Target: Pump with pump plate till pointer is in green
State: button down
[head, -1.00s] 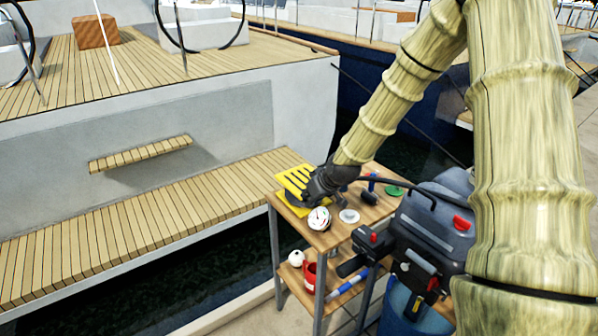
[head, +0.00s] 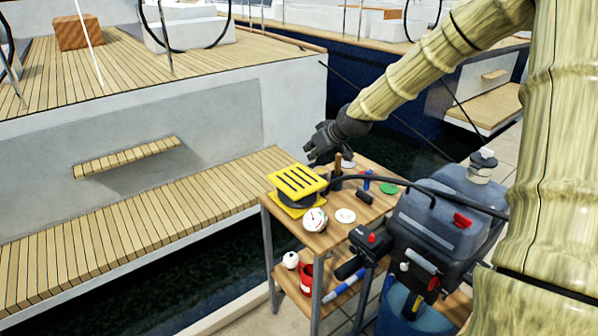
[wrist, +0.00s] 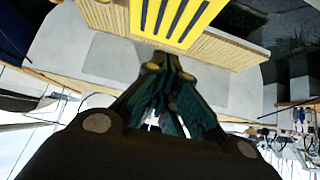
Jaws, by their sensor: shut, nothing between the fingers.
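The yellow pump plate (head: 298,179) with dark slots sits on top of a dark round bellows (head: 297,199) at the left end of the wooden cart top. A yellow base (head: 290,212) lies under it. The white round gauge (head: 315,220) stands in front of the pump; its pointer is too small to read against the coloured marks. My gripper (head: 315,155) is shut and empty, above and behind the plate, apart from it. In the wrist view the plate (wrist: 178,15) shows at the top edge, beyond my shut fingers (wrist: 160,95).
The cart top (head: 335,231) also holds a white disc (head: 345,215), a green disc (head: 388,188) and small tools. A dark machine with a red part (head: 440,225) stands at the right. A hose crosses the cart. Dark water and the boat's wooden step (head: 130,245) lie to the left.

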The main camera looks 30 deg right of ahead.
jog(key=p, duration=0.2)
send_over(302, 183)
jog(key=w, duration=0.2)
jog(key=shift+w+f, duration=0.1)
jog(key=shift+f, duration=3.4)
jog(key=shift+f+p, duration=0.6)
jog(key=shift+f, duration=1.4)
jog(key=shift+f+b, duration=1.7)
jog(key=shift+f, duration=1.1)
notch_tip(302, 183, up, 4)
jog(key=p, duration=0.2)
jog(key=shift+r+p, duration=0.15)
jog(key=shift+p, duration=0.2)
jog(key=shift+s+r, duration=0.1)
jog(key=shift+s, duration=0.15)
jog(key=shift+b+v, duration=1.1)
jog(key=shift+v, duration=3.65)
